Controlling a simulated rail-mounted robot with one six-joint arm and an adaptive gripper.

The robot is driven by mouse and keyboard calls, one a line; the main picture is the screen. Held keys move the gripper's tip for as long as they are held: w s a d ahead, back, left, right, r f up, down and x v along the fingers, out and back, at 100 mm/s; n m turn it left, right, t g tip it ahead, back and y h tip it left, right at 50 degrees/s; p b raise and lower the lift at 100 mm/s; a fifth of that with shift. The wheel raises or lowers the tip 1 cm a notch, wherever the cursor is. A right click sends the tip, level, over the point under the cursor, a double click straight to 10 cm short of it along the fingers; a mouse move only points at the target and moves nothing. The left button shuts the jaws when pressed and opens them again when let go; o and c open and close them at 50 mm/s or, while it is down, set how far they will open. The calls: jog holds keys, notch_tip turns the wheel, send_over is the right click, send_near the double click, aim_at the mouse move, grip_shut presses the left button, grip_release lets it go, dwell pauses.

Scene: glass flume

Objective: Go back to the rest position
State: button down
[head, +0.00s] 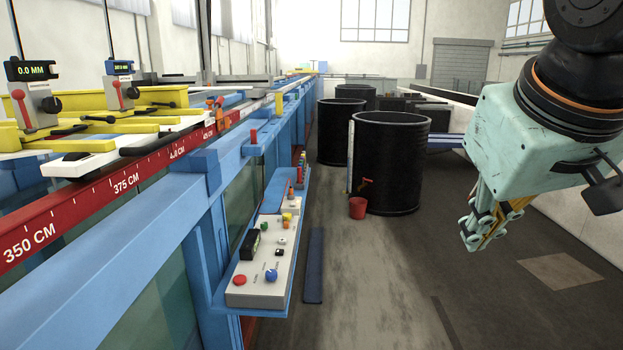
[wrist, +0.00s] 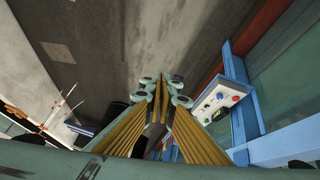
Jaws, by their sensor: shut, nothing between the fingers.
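My gripper (head: 484,240) hangs at the right of the head view, pointing down over the grey floor. It is well clear of the flume and of the control panel. In the wrist view its fingers (wrist: 164,84) meet at the tips with nothing between them. The control panel (head: 258,284) sits on a blue shelf at the flume's side, left of my gripper, and also shows at the right of the wrist view (wrist: 218,102).
The blue flume rail (head: 120,245) runs along the left, with gauges (head: 38,105) on top. Black barrels (head: 387,165) and a red bucket (head: 357,208) stand on the floor ahead. The floor below my gripper (head: 480,300) is clear.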

jog(key=s+a+f+g, duration=0.1)
jog(key=s+f, duration=0.4)
jog(key=s, duration=0.3)
jog(key=s+a+f+m+g+y+b, duration=0.1)
jog(key=s+a+f, duration=0.1)
jog(key=s+f, duration=0.3)
jog(key=s, duration=0.2)
jog(key=shift+s+f+b, duration=0.15)
jog(key=shift+s+b, duration=0.15)
jog(key=shift+s, duration=0.1)
